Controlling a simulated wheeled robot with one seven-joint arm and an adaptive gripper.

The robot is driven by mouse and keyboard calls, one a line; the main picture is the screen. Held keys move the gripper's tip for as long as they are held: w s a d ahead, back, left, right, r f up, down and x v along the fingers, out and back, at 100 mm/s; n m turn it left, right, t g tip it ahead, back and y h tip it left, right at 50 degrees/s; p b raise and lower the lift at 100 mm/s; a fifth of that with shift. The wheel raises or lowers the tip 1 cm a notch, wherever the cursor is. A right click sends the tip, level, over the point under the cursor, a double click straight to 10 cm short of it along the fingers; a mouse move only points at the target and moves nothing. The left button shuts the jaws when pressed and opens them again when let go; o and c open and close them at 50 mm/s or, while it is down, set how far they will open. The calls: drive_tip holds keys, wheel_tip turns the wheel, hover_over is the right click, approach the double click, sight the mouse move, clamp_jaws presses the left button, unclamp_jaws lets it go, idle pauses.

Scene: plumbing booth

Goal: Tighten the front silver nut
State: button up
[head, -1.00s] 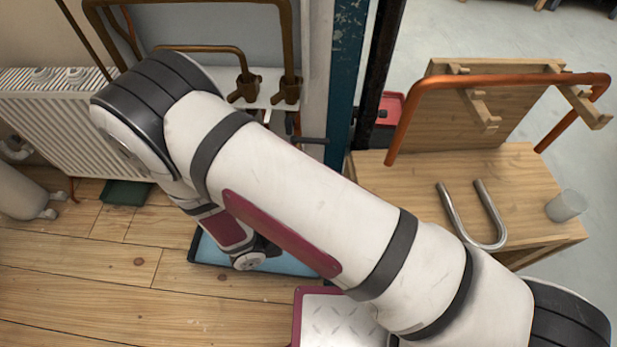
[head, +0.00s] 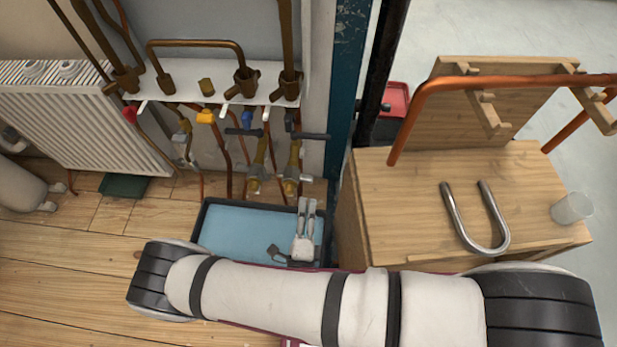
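My gripper (head: 306,202) shows past the far side of my arm, over the right end of the blue tray. Its two pale fingers point away from me toward the valves, with a narrow gap between them and nothing seen in it. Two brass valve bodies with dark lever handles, a left one (head: 257,172) and a right one (head: 293,170), hang below the white pipe shelf. The fingertips are just below the right valve's lower end; contact cannot be told. Small silver parts show at the valves' lower ends, but the front silver nut is too small to make out clearly.
The blue tray (head: 232,228) lies on the floor under the pipes. Copper pipes and a white shelf (head: 190,82) are above. A blue post (head: 345,100) and a wooden workbench (head: 400,200) with a U-shaped pipe (head: 462,235) stand right. A radiator (head: 85,120) is left.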

sight(308, 182)
drive_tip(key=w+b, duration=0.2)
drive_tip(key=w, duration=0.8)
drive_tip(key=shift+w+d, duration=0.1)
drive_tip(key=shift+d, duration=0.05)
clamp_jaws()
